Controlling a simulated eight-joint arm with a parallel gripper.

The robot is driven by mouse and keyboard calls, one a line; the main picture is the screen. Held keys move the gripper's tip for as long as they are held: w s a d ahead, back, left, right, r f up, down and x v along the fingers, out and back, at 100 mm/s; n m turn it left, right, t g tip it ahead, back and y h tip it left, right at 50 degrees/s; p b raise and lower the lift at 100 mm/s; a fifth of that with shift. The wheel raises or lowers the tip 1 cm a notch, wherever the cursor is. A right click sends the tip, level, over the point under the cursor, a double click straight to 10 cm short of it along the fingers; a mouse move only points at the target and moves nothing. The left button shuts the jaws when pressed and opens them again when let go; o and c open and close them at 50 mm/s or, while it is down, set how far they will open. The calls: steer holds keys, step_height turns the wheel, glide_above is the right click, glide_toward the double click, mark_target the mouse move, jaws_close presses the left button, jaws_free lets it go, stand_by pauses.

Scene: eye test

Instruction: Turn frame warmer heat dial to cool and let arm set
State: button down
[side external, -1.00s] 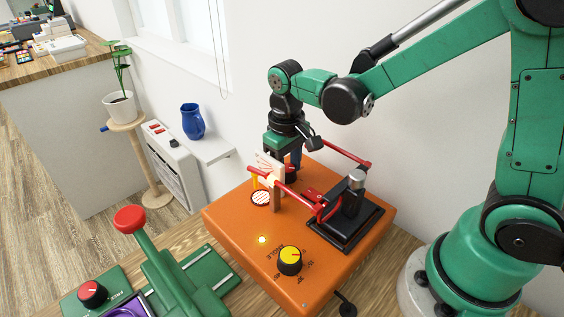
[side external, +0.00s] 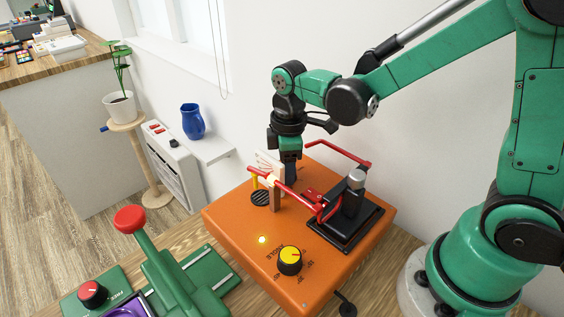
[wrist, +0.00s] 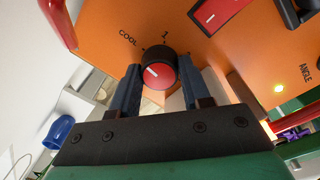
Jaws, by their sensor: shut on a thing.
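The frame warmer is an orange box (side external: 240,215) on the wooden bench. Its heat dial (wrist: 160,70), a black knob with a red face, stands near the labels COOL and 1 in the wrist view. Its white mark lies left of centre, seemingly toward the COOL side. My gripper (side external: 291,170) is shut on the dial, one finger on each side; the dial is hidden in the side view. A red glasses frame (side external: 323,208) sits in a black clamp stand (side external: 345,225). Its near arm (side external: 272,178) reaches over a dark round grille (side external: 261,198).
A yellow-faced dial (side external: 290,257) and a lit yellow lamp (side external: 262,239) are on the front of the box. A green lever press (side external: 165,275) stands at the lower left. A blue jug (side external: 192,122) stands on a wall shelf (side external: 215,152) behind.

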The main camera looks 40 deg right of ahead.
steer(key=shift+n, duration=0.6)
steer(key=shift+c, duration=2)
jaws_free()
steer(key=shift+r, duration=2.85)
steer(key=shift+s, duration=0.1)
